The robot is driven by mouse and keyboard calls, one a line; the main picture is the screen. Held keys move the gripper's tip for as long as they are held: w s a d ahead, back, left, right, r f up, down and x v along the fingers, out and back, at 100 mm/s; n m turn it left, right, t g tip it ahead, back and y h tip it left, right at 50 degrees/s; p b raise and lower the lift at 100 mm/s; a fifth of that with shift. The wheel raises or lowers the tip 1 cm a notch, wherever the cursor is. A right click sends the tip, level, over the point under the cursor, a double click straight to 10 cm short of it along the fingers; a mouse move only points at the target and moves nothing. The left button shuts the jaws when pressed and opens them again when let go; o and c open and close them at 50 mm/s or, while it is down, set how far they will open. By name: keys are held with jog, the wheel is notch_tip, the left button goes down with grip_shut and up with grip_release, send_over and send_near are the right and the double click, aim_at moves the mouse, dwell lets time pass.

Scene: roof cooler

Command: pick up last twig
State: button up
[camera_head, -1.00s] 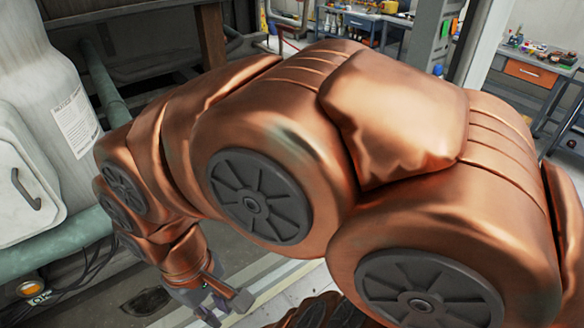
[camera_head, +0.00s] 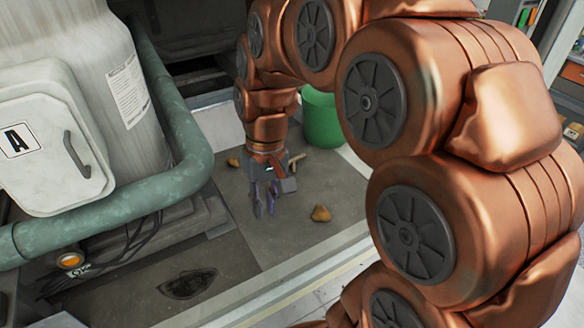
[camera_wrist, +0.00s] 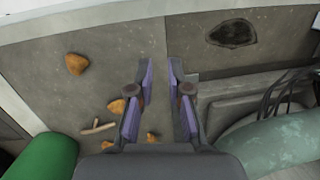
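A small tan forked twig (camera_wrist: 97,127) lies on the grey floor, left of my gripper in the wrist view. In the head view the twig (camera_head: 297,158) shows just behind and right of the gripper, partly hidden by it. My gripper (camera_head: 264,205) points down over the floor. In the wrist view my gripper (camera_wrist: 161,75) has its two purple-padded fingers apart, with only bare floor seen between the tips. The twig is outside the fingers, apart from them.
Several orange-brown lumps lie around, one (camera_head: 320,213) right of the gripper and one (camera_wrist: 77,64) at upper left. A green bucket (camera_head: 322,118) stands behind the arm. A teal pipe (camera_head: 120,205) and white tank (camera_head: 85,80) are at left. A dark floor patch (camera_head: 187,284) lies in front.

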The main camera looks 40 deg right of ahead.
jog(key=w+d+f+m+t+y+b, duration=0.1)
jog(key=w+d+f+m+b, duration=0.15)
jog(key=w+d, duration=0.85)
jog(key=m+t+b, duration=0.2)
jog(key=b, duration=0.2)
send_near(294, 170)
jog(key=shift+w+d+f, duration=0.3)
jog(key=shift+d+f, duration=0.05)
jog(key=shift+f, duration=0.15)
jog(key=shift+s+a+p+x, duration=0.15)
jog(key=shift+p+x, duration=0.45)
jog(key=shift+x, duration=1.2)
jog(key=shift+s+a+p+x, duration=0.15)
jog(key=shift+p+x, duration=0.4)
jog(key=shift+x, duration=1.25)
jog(key=shift+c, duration=0.2)
grip_shut()
